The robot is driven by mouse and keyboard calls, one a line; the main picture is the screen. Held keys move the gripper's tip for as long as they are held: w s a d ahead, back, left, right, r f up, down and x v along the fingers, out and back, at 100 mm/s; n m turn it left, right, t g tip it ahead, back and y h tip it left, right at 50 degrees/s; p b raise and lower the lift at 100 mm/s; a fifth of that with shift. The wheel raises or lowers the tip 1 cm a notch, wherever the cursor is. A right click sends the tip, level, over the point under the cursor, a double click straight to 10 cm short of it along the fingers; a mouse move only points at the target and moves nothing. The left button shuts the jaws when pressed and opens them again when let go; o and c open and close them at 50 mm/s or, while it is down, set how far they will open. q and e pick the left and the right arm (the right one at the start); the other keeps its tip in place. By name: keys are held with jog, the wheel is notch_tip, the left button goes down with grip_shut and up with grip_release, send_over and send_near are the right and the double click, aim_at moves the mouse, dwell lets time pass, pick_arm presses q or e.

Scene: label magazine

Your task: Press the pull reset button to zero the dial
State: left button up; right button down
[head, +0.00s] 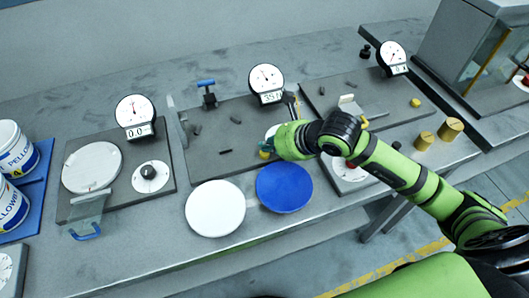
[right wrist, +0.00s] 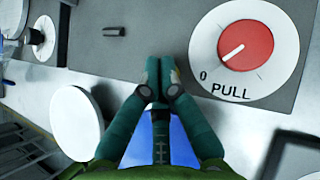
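My right gripper (head: 268,148) is over the front part of the middle grey plate (head: 225,135). Its fingers are together in the right wrist view (right wrist: 158,68), with nothing seen held between them. A small yellow button (head: 264,155) is at the fingertips, mostly hidden; I cannot tell whether they touch it. The middle dial (head: 266,77) stands behind, its display reading about 35. My left gripper is not in view.
A blue disc (head: 284,187) and a white disc (head: 215,208) lie in front of the middle plate. A left dial (head: 135,110) and a right dial (head: 392,58) stand on neighbouring plates. Yellow cylinders (head: 450,129) are at the right. White buckets (head: 14,150) stand at the left.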

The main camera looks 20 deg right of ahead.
aim_at(268, 153)
jog(key=shift+f+b, duration=0.6)
dwell(0.8)
dwell(0.4)
jog(key=shift+r+p, duration=0.55)
jog(key=shift+r, duration=0.4)
jog(key=shift+r, duration=0.1)
jog(key=shift+r+p, duration=1.55)
jog(key=shift+r, duration=0.9)
jog(key=shift+f, duration=0.1)
